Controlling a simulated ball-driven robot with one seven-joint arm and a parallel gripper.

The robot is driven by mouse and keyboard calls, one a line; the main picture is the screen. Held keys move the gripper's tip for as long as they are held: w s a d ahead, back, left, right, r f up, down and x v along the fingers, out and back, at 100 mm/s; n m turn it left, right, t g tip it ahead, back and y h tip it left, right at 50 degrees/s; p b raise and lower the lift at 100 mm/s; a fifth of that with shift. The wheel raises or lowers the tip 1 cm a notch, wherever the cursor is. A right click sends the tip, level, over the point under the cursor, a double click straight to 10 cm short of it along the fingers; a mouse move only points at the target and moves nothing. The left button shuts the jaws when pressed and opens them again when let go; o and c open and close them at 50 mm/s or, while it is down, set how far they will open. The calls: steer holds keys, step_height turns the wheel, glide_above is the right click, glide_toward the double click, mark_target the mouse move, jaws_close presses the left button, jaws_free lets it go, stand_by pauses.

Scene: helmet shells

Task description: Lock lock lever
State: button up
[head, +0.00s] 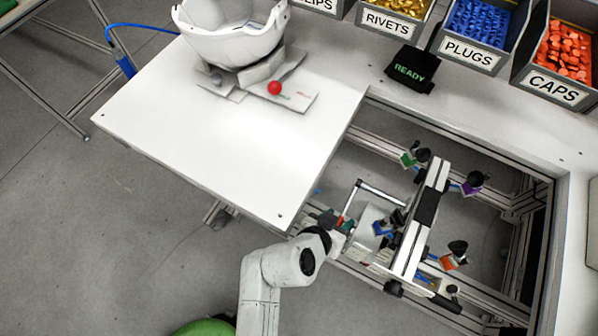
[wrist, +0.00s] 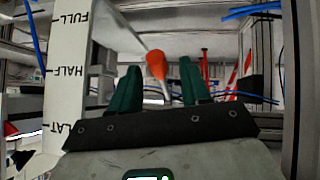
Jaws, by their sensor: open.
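A lever with an orange-red grip on a thin metal rod (head: 340,219) stands at the left side of the fixture in the table recess. In the wrist view the orange grip (wrist: 155,65) shows between the two green fingers. My gripper (wrist: 159,72) is open, with a gap on both sides of the grip; I cannot tell whether it touches either finger. In the head view my gripper (head: 338,226) is at the lever, partly hidden by my wrist. The frames do not clearly show whether this is the lock lever.
A scale plate (wrist: 66,70) marked FULL, HALF and FLAT stands close to the left finger. The fixture beam (head: 420,225) has green, purple, orange and blue clamps around it. A white helmet shell (head: 232,35) rests on the table (head: 215,150). A READY display (head: 410,69) stands behind.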

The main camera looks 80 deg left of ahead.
steer(key=s+d+r+b, duration=0.2)
steer(key=s+d, duration=0.6)
steer(key=s, duration=0.3)
steer(key=shift+s+d, duration=0.25)
steer(key=shift+s, duration=0.05)
steer(key=shift+r, duration=0.1)
